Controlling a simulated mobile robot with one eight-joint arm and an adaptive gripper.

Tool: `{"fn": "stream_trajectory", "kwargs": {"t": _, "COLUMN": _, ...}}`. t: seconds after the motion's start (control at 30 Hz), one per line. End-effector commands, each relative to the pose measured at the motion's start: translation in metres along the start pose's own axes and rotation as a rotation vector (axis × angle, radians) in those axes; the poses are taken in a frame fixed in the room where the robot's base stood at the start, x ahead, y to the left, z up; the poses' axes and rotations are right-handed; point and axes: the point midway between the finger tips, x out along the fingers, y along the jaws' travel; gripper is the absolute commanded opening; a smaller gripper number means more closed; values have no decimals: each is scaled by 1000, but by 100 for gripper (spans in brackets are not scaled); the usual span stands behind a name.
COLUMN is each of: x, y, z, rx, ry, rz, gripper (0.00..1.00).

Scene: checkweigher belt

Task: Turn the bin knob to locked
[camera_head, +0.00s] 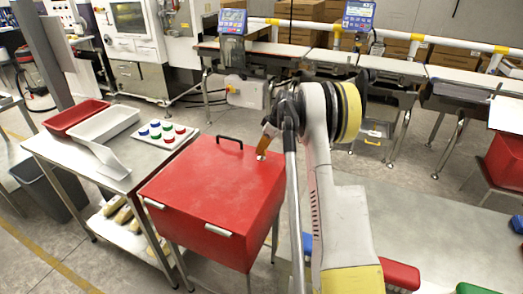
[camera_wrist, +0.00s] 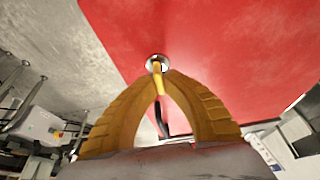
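The red bin (camera_head: 215,180) stands in the middle of the head view with its lid closed. Its knob has a round silver base on the lid's right side, partly hidden by my gripper in the head view. The wrist view shows the knob (camera_wrist: 157,64) at the fingertips, with a narrow yellow part between them. My gripper (camera_head: 262,150) has orange ribbed fingers, pointing down at the lid. In the wrist view my gripper (camera_wrist: 159,73) has its tips drawn together on the knob. I cannot read a lock marking.
A black handle (camera_head: 230,142) rises from the lid left of the knob. A steel table (camera_head: 100,175) at left holds red and white trays and a board of coloured buttons (camera_head: 165,133). Conveyors (camera_head: 290,50) run behind. A grey-topped table (camera_head: 430,235) is at right.

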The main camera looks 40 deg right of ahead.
Motion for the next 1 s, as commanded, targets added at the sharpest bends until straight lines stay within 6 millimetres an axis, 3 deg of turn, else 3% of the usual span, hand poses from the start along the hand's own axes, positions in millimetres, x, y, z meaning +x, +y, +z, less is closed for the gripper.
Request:
{"fn": "stream_trajectory", "kwargs": {"t": 0.27, "x": -1, "y": -1, "z": 0, "rx": 141, "ry": -1, "rz": 59, "gripper": 0}}
{"fn": "stream_trajectory", "kwargs": {"t": 1.0, "x": 0, "y": -1, "z": -1, "rx": 778, "ry": -2, "rz": 324, "gripper": 0}}
